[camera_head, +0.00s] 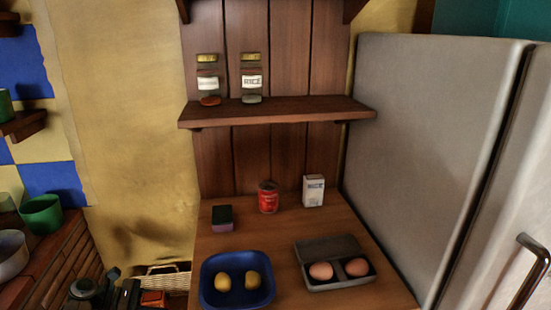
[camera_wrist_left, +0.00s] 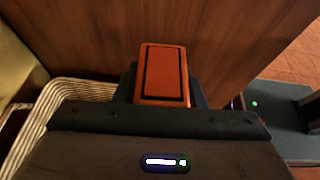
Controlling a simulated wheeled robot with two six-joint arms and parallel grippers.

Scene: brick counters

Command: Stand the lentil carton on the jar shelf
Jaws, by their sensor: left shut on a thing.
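An orange carton with a dark outline, which I take for the lentil carton, shows in the wrist view (camera_wrist_left: 163,75) and low in the head view (camera_head: 152,299). No readable name shows on it. My left gripper (camera_head: 150,297) is shut on it, with a dark finger on each side in the wrist view (camera_wrist_left: 163,88). The carton is beside the wooden counter, below its top. The jar shelf (camera_head: 315,108) is a dark wooden board on the back wall. It bears two jars, one on the left (camera_head: 208,82) and one labelled rice (camera_head: 251,80).
The shelf is bare right of the rice jar. A fridge (camera_head: 425,140) borders the right; a wicker basket (camera_head: 170,282) is below left.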

